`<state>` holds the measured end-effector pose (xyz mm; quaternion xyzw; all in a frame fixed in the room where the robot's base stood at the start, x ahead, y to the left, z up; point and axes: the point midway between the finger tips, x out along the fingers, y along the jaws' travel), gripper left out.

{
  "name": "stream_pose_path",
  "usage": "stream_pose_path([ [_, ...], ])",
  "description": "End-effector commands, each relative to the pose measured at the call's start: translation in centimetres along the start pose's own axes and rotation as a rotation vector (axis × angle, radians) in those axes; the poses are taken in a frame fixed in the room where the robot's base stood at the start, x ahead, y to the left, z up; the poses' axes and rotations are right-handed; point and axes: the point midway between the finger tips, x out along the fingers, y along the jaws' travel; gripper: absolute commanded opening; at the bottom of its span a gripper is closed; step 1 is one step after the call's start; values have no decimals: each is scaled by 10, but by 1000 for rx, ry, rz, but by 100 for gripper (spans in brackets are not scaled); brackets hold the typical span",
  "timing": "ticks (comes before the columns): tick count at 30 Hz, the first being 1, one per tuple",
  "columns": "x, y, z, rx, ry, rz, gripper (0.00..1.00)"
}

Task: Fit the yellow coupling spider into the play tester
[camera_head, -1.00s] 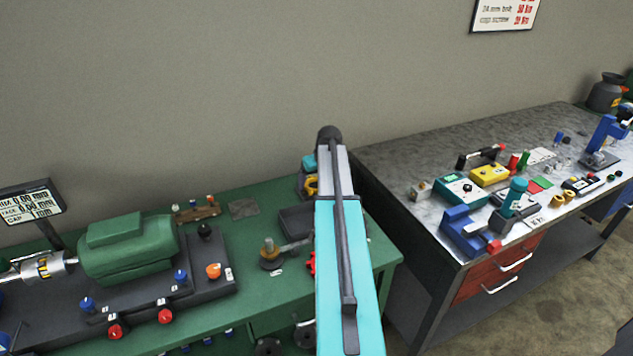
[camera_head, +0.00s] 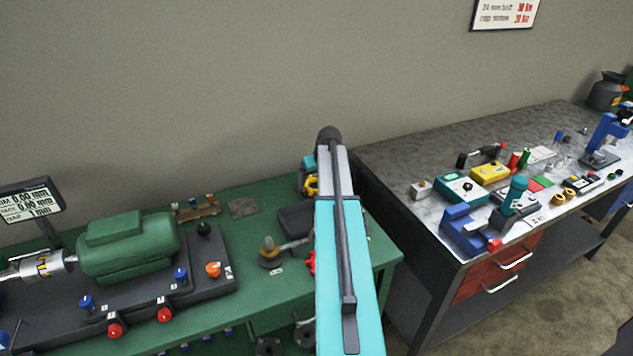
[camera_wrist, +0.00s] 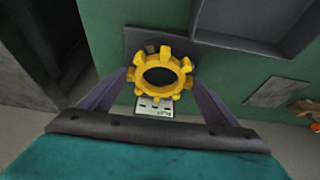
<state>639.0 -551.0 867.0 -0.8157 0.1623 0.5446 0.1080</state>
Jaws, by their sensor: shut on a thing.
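The yellow coupling spider (camera_wrist: 141,76) is a toothed ring, held between the two fingers of my gripper (camera_wrist: 160,78) in the wrist view. In the head view the spider (camera_head: 311,185) shows as a small yellow piece left of my arm, at the back of the green bench. Behind the spider in the wrist view is a dark grey plate (camera_wrist: 137,42) with a small block and a white label (camera_wrist: 154,107). This may be the play tester; the spider covers much of it, and I cannot tell whether they touch.
A dark tray (camera_wrist: 200,30) lies beside the plate. A brass-topped fixture (camera_head: 270,254) and a green motor (camera_head: 128,246) on its base stand to the left on the green bench. A grey bench (camera_head: 410,150) with tools is to the right, past a gap.

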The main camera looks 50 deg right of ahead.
Motion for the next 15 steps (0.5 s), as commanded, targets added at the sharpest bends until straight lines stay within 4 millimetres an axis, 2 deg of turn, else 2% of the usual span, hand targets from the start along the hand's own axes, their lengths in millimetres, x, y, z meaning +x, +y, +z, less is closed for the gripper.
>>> stream_pose_path([
  [15, 6, 0, 3, 0, 0, 0, 59],
])
